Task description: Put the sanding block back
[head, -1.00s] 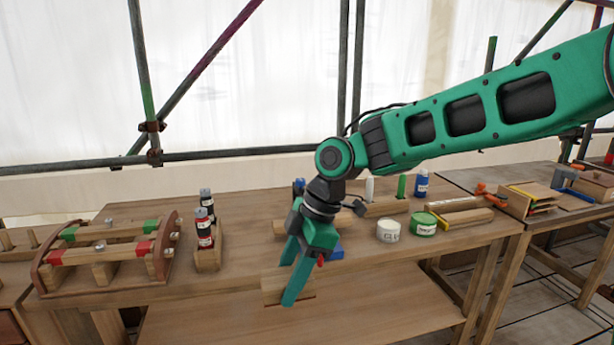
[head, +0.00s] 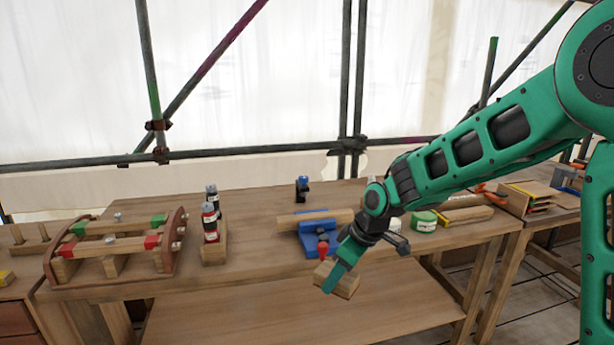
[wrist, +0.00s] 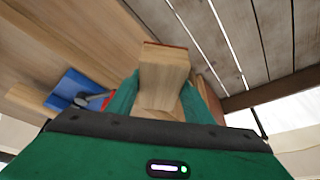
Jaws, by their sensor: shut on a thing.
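My gripper (head: 334,280) is shut on a wooden block, the sanding block (head: 343,284), in front of the workbench's front edge in the head view. In the wrist view the sanding block (wrist: 163,72) sits between the two green fingers, with a thin reddish-brown layer on its far end. One finger partly hides the block in the head view. The block appears apart from the bench, held out in the air.
A blue vise (head: 312,238) with a wooden bar (head: 316,219) stands on the workbench (head: 258,228) behind my gripper. Two bottles in a wooden holder (head: 214,250) and a clamped wooden frame (head: 108,247) are left.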

